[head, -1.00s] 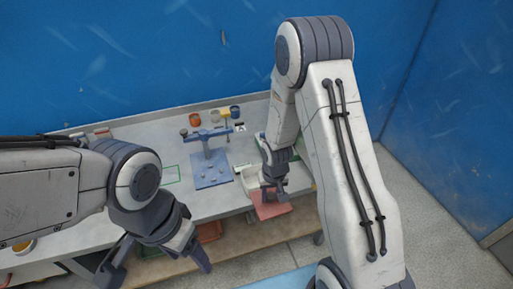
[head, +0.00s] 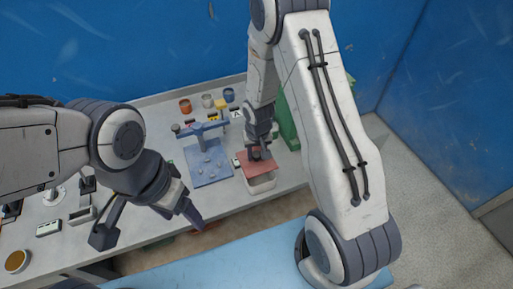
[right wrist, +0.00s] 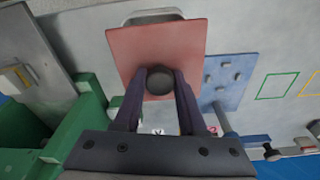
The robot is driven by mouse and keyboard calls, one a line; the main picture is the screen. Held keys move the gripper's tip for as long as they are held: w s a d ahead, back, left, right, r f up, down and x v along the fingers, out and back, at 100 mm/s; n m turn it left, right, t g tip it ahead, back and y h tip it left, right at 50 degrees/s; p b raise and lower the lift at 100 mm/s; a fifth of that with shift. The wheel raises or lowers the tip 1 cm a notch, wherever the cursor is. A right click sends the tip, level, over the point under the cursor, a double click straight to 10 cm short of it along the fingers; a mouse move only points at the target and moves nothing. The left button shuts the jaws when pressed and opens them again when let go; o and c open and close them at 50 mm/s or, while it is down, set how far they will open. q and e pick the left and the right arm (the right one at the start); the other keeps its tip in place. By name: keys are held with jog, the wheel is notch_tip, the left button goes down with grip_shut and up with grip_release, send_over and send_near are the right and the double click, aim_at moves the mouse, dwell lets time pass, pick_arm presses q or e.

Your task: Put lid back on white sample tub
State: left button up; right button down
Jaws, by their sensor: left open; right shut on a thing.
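A flat red lid (head: 256,166) with a dark round knob is held by my right gripper (head: 258,152), which is shut on the knob. The right wrist view shows the lid (right wrist: 155,45) and the knob (right wrist: 158,82) between the fingers (right wrist: 160,88). The white sample tub (head: 262,184) stands under the lid near the bench's front edge; the lid hides most of its opening. Part of its rim (right wrist: 152,14) shows past the lid. I cannot tell whether lid and tub touch. My left gripper (head: 149,228) is open and empty, left of the tub.
A blue board (head: 208,168) with several pegs and a blue clamp-like fixture lies left of the tub. Small cups (head: 185,106) stand behind it. A green box (head: 288,120) is right of my right gripper. A small white device (head: 48,228) sits at the left.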

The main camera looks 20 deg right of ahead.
aim_at(259, 160)
jog(key=shift+d+f, duration=0.1)
jog(key=shift+f, duration=0.15)
jog(key=shift+d+f+b, duration=0.3)
jog(key=shift+f+b, duration=0.35)
jog(key=shift+b, duration=0.05)
notch_tip(259, 160, down, 3)
jog(key=b, duration=0.3)
jog(key=shift+f, duration=0.15)
jog(key=shift+f+b, duration=0.6)
jog(key=shift+s+f+b, duration=0.1)
jog(key=shift+f+b, duration=0.05)
jog(key=shift+b, duration=0.35)
dwell(0.8)
dwell(0.4)
grip_release()
dwell(0.3)
